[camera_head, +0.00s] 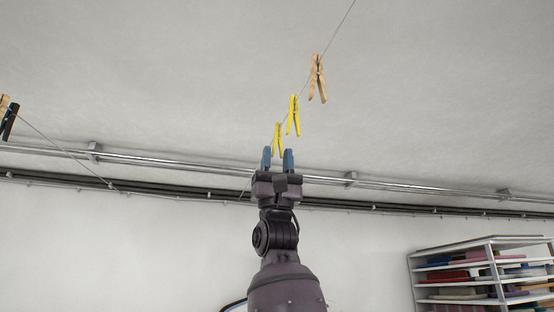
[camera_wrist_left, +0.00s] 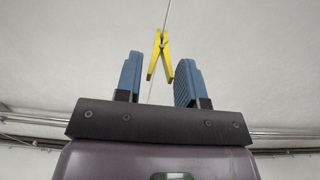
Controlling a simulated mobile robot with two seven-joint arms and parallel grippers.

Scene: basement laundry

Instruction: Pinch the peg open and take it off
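A yellow peg (camera_head: 278,140) hangs on the line just above the fingertips of my left gripper (camera_head: 278,158) in the head view. In the left wrist view a yellow peg (camera_wrist_left: 160,57) hangs on the line, between and beyond the two blue fingers of the gripper (camera_wrist_left: 156,78). The fingers stand apart, one on each side of the peg in that picture, with gaps and no contact seen. The gripper is open and empty. A second yellow peg (camera_head: 293,115) hangs farther up the line. My right gripper is not in view.
A wooden peg (camera_head: 317,79) hangs higher on the same line. Another line at the left carries a wooden and a black peg (camera_head: 9,121). Metal pipes (camera_head: 350,181) run along the wall below the ceiling. A shelf rack (camera_head: 490,268) with folded cloths stands at lower right.

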